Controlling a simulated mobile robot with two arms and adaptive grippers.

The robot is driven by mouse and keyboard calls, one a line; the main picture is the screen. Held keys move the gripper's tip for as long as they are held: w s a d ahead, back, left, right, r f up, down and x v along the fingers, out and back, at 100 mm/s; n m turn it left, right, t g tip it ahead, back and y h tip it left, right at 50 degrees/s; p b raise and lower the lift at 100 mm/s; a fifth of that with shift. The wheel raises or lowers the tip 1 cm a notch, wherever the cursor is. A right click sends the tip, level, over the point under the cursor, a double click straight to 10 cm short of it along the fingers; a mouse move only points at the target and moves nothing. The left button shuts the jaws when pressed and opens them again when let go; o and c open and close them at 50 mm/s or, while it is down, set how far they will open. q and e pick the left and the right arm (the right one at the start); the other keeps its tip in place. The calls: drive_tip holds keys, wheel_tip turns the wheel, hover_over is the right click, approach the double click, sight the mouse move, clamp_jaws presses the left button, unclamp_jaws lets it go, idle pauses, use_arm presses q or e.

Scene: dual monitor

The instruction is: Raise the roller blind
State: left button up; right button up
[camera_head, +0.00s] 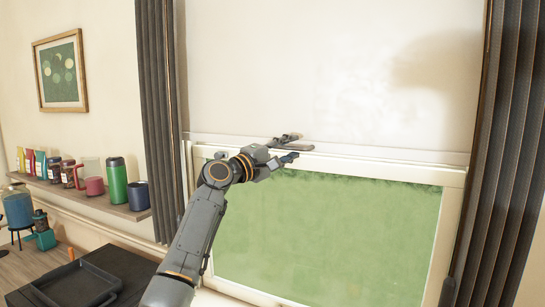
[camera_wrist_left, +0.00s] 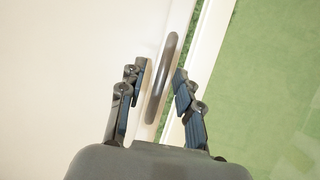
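The roller blind (camera_head: 310,70) is a pale sheet hanging over the upper half of the window, with a pale bottom rail (camera_head: 400,154). Green shows through the bare glass (camera_head: 330,235) below it. My left gripper (camera_head: 298,147) is at the rail, left of its middle. In the left wrist view the gripper (camera_wrist_left: 159,83) is open, one finger on each side of a dark grey handle (camera_wrist_left: 164,72) on the rail. Neither finger clearly touches the handle. In the head view the handle is hidden or too small to tell. My right gripper is not in view.
Dark curtains hang at the left (camera_head: 158,110) and right (camera_head: 505,130) of the window. A wall shelf (camera_head: 110,208) at left holds cups, jars and a green tumbler (camera_head: 117,180). A black tray (camera_head: 75,285) lies below. The space before the glass right of my arm is clear.

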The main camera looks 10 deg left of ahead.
use_arm(q)
drive_tip(key=v, duration=1.1)
drive_tip(key=shift+s, duration=0.15)
